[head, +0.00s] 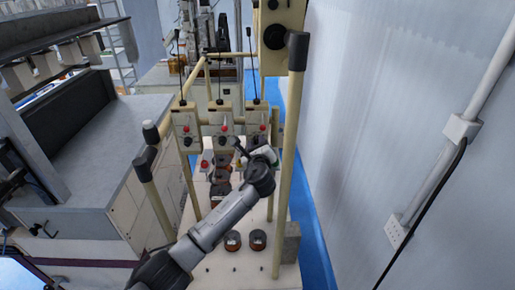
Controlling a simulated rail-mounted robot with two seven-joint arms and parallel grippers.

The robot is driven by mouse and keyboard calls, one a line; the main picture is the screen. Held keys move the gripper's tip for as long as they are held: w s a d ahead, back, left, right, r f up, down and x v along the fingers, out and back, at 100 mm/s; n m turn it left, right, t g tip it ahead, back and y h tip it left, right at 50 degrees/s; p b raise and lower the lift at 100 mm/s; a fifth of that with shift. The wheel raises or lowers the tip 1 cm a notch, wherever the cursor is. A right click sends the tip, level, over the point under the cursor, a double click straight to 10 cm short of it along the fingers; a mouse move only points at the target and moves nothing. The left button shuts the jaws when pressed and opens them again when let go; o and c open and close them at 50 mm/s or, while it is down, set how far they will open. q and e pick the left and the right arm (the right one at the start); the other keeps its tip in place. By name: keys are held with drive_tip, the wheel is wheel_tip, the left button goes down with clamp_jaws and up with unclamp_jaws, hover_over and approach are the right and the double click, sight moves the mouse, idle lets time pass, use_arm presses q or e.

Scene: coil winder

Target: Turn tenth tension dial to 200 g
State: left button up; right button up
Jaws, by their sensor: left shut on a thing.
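My left arm reaches up from the bottom, and my left gripper (240,151) is at the tensioner rack. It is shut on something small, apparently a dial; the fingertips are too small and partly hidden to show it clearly. Cream tensioner boxes with red knobs and dark dials hang in a row: a left one (186,121), a middle one (223,118) and a right one (257,116). Lower red knobs (205,163) show nearer, beside my gripper. Dial numbers and gram marks cannot be read, so I cannot tell which is the tenth. My right gripper is not in view.
Cream posts of the rack stand on both sides, the right post (289,165) close to my wrist. Wire spools (258,240) sit on the pale base below. A grey machine (95,170) fills the left, and a white wall (400,110) the right.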

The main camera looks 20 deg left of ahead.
use_arm(q)
drive_tip(key=n+b, duration=0.4)
drive_tip(key=n, duration=0.5)
drive_tip(key=shift+b, duration=0.4)
drive_tip(key=shift+n, duration=0.3)
drive_tip(key=o, duration=0.9)
drive_tip(key=shift+b+v, duration=0.35)
drive_tip(key=shift+v, duration=3.4)
